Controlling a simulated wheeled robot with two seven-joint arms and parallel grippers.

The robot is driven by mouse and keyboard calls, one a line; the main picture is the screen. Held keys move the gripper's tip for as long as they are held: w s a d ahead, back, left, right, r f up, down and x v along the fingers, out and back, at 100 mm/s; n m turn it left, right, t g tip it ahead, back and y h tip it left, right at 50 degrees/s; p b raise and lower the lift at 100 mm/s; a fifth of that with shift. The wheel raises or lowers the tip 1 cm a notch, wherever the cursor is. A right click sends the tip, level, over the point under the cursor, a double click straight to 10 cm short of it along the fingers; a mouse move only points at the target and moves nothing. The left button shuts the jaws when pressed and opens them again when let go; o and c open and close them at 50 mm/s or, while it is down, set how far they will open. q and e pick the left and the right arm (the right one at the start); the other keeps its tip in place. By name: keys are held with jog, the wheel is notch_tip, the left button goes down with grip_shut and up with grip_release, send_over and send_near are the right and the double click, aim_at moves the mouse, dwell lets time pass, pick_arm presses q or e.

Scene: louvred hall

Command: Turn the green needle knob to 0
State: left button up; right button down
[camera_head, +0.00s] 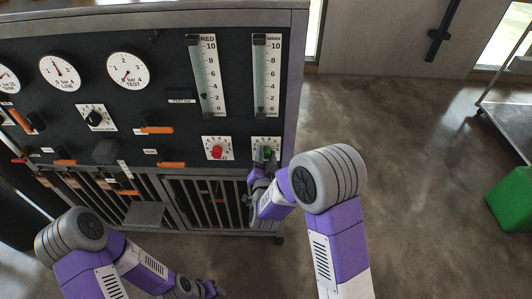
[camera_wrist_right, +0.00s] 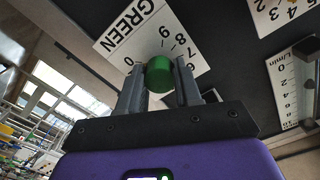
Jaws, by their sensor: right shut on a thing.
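The green needle knob (camera_head: 267,152) sits on a white dial plate at the lower right of the dark panel, below the GREEN flow tube (camera_head: 259,75). My right gripper (camera_head: 265,160) is at it, with its fingers shut on the knob's sides. In the right wrist view the knob (camera_wrist_right: 160,75) sits between the two fingertips, and the plate, reading GREEN, appears upside down. A 0 and 7, 8, 9 show around the knob; the fingers hide other marks. I cannot tell where the knob points. My left gripper (camera_head: 210,289) is low at the bottom edge, away from the panel; its jaws are unclear.
The red knob (camera_head: 216,151) on its own dial is just left of the green one. Orange-handled levers (camera_head: 157,130), gauges (camera_head: 127,70) and a RED flow tube (camera_head: 207,75) fill the panel. A green bin (camera_head: 512,200) stands far right, with open floor between.

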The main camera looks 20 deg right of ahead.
jog(key=c, duration=0.7)
grip_release()
jog(key=shift+s, duration=0.1)
jog(key=v, duration=0.7)
jog(key=p+v, duration=0.7)
jog(key=p, duration=0.3)
jog(key=shift+s, duration=0.2)
